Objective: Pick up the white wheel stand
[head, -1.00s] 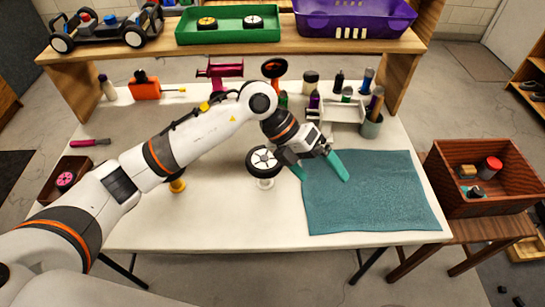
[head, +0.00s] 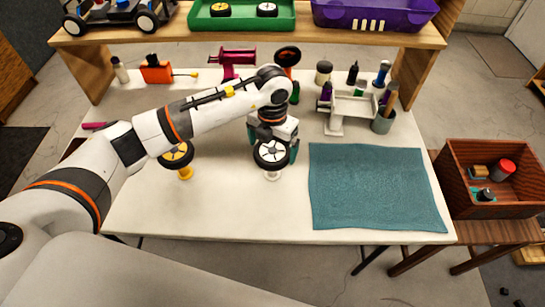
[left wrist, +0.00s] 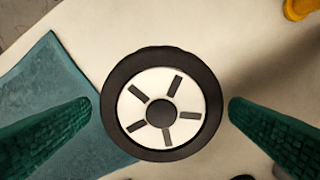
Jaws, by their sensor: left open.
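The white wheel stand (head: 273,176) is on the white table, just left of the teal cloth. A black-tired wheel with a white hub (head: 271,154) sits on top and hides most of the stand. My left gripper (head: 274,150) is at the wheel from behind, open, with a teal finger showing at the wheel's right. In the left wrist view the wheel (left wrist: 160,112) lies between the two spread teal fingers (left wrist: 160,118), with a gap on each side. The stand is hidden there beneath the wheel. My right gripper is not in view.
A yellow stand (head: 185,173) with another wheel is left of the white one, under my arm. The teal cloth (head: 375,187) lies at right. A white rack (head: 338,125) and bottles stand behind. A wooden shelf (head: 330,42) spans the back. The table front is clear.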

